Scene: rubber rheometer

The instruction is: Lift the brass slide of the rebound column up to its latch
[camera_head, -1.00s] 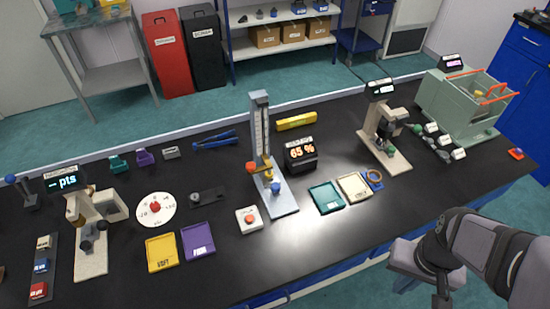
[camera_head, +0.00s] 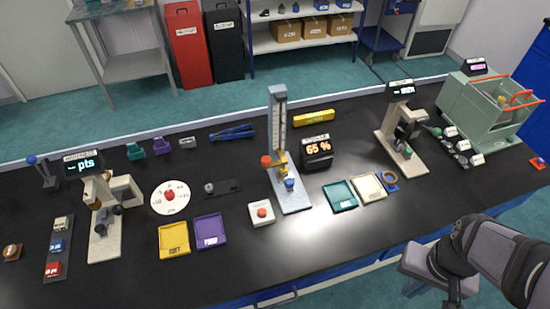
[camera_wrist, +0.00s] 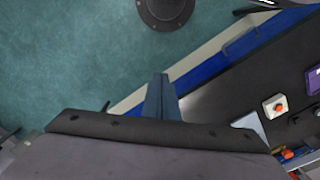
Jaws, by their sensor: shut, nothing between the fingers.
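The rebound column (camera_head: 277,118) stands upright near the middle of the black bench, on a pale grey-blue base (camera_head: 291,200). Its brass slide (camera_head: 279,158) sits low on the column, just above the base, with a red-orange ball (camera_head: 265,160) beside it at the left. A blue knob (camera_head: 289,184) is on the base. I cannot make out the latch. My gripper is shut and empty; its fingers (camera_wrist: 161,92) show in the wrist view over the floor and bench front edge, well apart from the column. The column's base is partly in that view (camera_wrist: 250,124).
A white box with a red button (camera_head: 261,212) is left of the column's base, and a 65 % display (camera_head: 317,150) is at its right. Yellow (camera_head: 173,239), purple (camera_head: 209,231) and teal (camera_head: 340,196) trays lie nearby.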

